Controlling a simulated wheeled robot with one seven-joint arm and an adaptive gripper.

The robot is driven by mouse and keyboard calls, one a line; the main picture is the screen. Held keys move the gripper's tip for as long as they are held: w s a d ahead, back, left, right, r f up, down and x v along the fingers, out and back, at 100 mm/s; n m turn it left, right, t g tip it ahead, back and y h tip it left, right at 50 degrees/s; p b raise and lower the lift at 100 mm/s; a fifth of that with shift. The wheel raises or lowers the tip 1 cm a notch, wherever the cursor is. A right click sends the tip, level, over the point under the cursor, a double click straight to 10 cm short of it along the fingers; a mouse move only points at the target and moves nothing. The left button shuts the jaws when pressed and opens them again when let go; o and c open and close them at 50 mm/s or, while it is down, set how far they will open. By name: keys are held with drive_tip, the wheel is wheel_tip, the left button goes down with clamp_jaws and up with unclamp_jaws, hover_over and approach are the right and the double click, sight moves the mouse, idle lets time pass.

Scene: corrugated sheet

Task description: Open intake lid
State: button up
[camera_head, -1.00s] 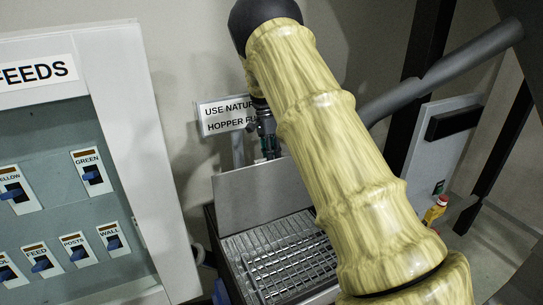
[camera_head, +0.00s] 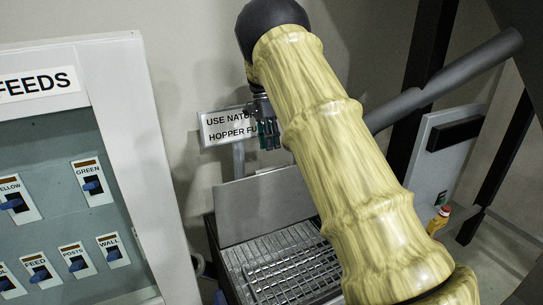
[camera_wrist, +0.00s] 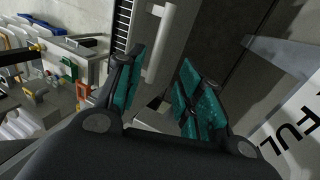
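A flat grey panel (camera_head: 262,207), which looks like the intake lid, stands raised at the back of a metal grate (camera_head: 285,268) in the head view. The grate lies uncovered in front of it, partly hidden by my arm. My gripper (camera_head: 268,138) is just above the panel's top edge, in front of the hopper sign, and appears apart from the panel. In the wrist view my gripper (camera_wrist: 153,95) has its teal-padded fingers spread with nothing between them. Beyond them is a grey panel (camera_wrist: 183,38) with a pale bar handle (camera_wrist: 160,45).
A white FEEDS cabinet (camera_head: 140,150) with blue switches stands at the left. The hopper sign (camera_head: 222,127) is behind my gripper. The wrist view shows coloured clutter (camera_wrist: 50,85) at left.

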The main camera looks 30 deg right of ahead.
drive_tip(key=shift+v, duration=1.5)
drive_tip(key=shift+d+f, duration=0.1)
